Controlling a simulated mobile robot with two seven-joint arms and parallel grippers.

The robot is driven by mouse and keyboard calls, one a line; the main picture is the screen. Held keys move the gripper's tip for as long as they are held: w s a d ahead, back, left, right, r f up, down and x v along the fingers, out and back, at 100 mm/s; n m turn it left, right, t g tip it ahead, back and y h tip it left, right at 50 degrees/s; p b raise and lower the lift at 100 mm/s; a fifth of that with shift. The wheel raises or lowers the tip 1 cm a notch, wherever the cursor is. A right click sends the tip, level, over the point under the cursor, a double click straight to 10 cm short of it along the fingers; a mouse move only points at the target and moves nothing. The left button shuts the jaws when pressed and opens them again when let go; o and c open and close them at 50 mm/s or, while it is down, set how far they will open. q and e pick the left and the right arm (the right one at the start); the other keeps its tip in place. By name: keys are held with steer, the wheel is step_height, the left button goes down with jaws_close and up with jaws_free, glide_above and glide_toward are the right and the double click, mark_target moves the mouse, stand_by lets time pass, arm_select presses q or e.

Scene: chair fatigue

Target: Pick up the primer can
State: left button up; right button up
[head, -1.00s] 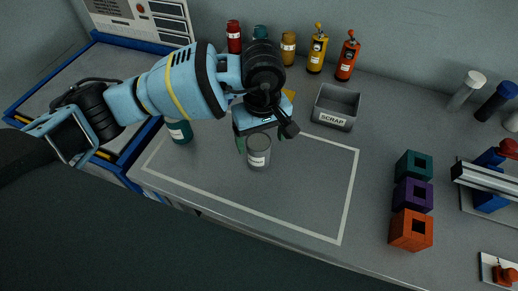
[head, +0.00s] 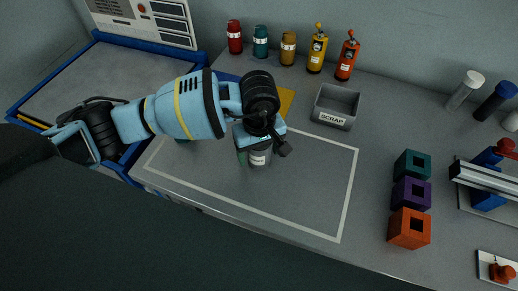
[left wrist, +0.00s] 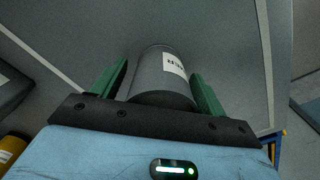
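The primer can (head: 259,158) is a grey cylinder with a white label, standing upright inside the white outline on the bench. In the left wrist view the can (left wrist: 163,76) lies between the two green fingers of my left gripper (left wrist: 160,85). The fingers are open on either side of it, with a small gap showing at the left finger. In the head view my left gripper (head: 257,152) is lowered over the can and hides its top. My right gripper is not in view.
A grey scrap bin (head: 336,107) stands behind and right of the can. Several bottles line the wall, including a red one (head: 235,37). Teal, purple and orange blocks (head: 411,229) stand at the right. The outlined area right of the can is clear.

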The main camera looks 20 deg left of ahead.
arm_select(q)
steer(key=c, duration=1.1)
steer(key=shift+o, duration=0.2)
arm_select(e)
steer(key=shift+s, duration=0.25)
arm_select(q)
steer(key=shift+r, duration=0.15)
steer(key=shift+r, duration=0.5)
step_height(320, 180, up, 3)
steer(key=shift+w+f, duration=0.1)
steer(key=shift+f, duration=0.1)
steer(key=s, duration=0.5)
steer(key=s+b, duration=0.1)
steer(key=s, duration=0.4)
steer(key=s+d+r, duration=0.1)
steer(key=s, duration=0.5)
steer(key=shift+s+r, duration=0.1)
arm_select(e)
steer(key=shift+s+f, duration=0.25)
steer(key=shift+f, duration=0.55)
